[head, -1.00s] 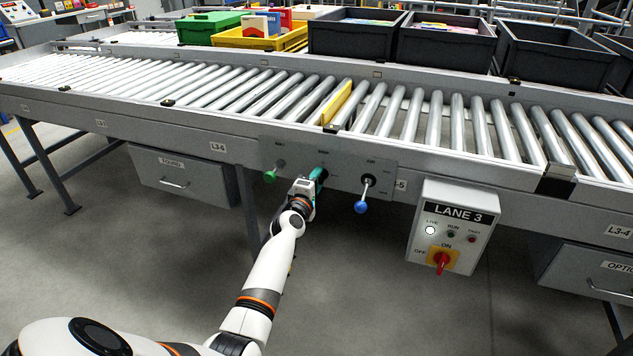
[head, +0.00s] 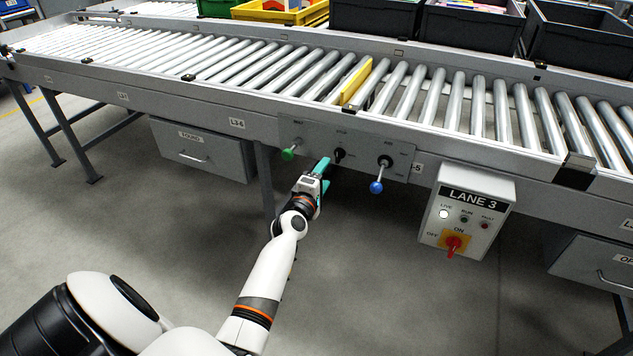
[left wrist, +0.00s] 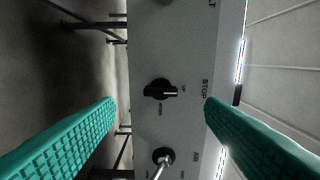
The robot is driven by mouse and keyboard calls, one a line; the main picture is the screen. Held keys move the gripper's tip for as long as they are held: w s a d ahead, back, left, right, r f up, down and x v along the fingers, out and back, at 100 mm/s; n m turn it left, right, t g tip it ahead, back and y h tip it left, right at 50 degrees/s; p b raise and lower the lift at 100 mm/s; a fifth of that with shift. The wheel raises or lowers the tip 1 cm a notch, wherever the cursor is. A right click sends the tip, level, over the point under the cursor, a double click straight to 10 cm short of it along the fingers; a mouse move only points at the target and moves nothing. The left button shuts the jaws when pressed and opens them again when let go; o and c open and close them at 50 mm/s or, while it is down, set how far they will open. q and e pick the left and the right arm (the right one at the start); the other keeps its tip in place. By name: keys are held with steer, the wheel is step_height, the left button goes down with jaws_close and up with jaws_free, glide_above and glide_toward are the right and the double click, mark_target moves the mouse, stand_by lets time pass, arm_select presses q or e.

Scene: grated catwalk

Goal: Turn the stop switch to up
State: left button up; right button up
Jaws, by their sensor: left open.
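The stop switch (head: 339,155) is a black rotary knob on the grey panel under the conveyor rail, between a green-tipped and a blue-tipped lever. In the left wrist view the knob (left wrist: 158,89) lies between the fingers, and its white mark points right, toward a small label that looks like UP on the STOP side. My left gripper (head: 322,172), with teal fingers, is open just below and left of the knob. In the left wrist view its fingers stand wide apart with nothing between them, clear of the knob. My right gripper is not in view.
The green-tipped lever (head: 288,154) is left of the switch and the blue-tipped lever (head: 376,187) right. The LANE 3 box (head: 468,212) with a red knob hangs further right. A grey drawer (head: 200,150) hangs at left. Floor below the rail is open.

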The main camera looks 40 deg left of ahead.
arm_select(q)
steer(key=shift+v, duration=2.3)
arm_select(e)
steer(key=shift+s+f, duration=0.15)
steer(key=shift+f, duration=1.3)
arm_select(q)
steer(key=s+d+f+m+g+h, duration=0.6)
steer(key=s+d+f+m+g, duration=0.5)
steer(key=s+d+f+m, duration=0.9)
steer(key=s+a+f+m+g+y+p, duration=0.1)
steer(key=s+f+g+p, duration=0.1)
steer(key=s+f+p, duration=0.3)
steer(key=s+a+f+m+g+y+p, duration=0.1)
steer(key=s+f+p, duration=0.5)
steer(key=s+p, duration=0.8)
steer(key=s+a+m+g, duration=0.1)
steer(key=s+g, duration=0.1)
steer(key=s, duration=0.8)
steer(key=shift+g, duration=0.3)
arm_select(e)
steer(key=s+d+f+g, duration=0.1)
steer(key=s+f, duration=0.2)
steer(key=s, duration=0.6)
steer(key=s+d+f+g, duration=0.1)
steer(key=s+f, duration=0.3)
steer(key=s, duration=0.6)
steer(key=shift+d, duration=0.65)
arm_select(q)
steer(key=shift+a+f, duration=0.1)
